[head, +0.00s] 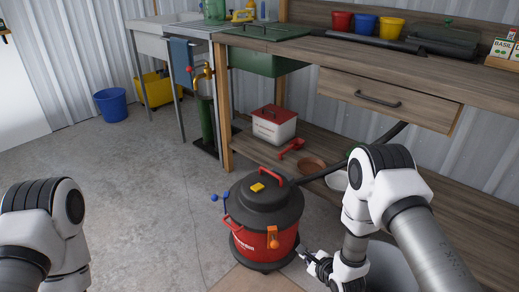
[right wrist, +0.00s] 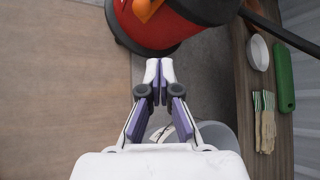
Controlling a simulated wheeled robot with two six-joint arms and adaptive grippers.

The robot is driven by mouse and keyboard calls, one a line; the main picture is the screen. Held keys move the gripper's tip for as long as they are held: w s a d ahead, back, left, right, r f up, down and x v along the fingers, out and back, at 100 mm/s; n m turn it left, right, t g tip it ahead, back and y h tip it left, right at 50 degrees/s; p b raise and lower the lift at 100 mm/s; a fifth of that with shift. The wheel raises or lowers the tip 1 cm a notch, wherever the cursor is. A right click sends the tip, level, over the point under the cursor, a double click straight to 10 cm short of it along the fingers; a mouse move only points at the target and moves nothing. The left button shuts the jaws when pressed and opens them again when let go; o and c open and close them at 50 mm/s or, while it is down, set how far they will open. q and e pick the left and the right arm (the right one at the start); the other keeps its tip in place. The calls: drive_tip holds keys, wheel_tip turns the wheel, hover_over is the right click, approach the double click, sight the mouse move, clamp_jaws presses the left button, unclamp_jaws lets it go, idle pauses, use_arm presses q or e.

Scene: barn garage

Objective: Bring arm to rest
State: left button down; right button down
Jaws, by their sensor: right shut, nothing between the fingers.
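My right arm (head: 385,190) reaches down at the right of the head view. Its gripper (head: 308,257) is low beside the red and black shop vacuum (head: 265,235). In the right wrist view my right gripper (right wrist: 160,72) has its fingertips together with nothing between them. The vacuum's red drum (right wrist: 155,25) lies just beyond the fingertips in that view; they look apart from it. My left arm (head: 45,225) shows at the lower left of the head view. Its gripper is out of the frame.
A grey bucket (right wrist: 215,135) stands below my right gripper. Bare floor (head: 135,180) lies to the left.

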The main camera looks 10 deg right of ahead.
drive_tip(key=s+d+f+n+g+h, duration=0.2)
drive_tip(key=s+n+g, duration=0.9)
drive_tip(key=s+n, duration=1.7)
drive_tip(key=s+r+m+p, duration=0.2)
drive_tip(key=s+r+p, duration=0.1)
drive_tip(key=r+p, duration=2.6)
drive_tip(key=shift+s+a+m+p, duration=0.2)
drive_tip(key=shift+a+m+p, duration=0.1)
drive_tip(key=shift+p, duration=0.5)
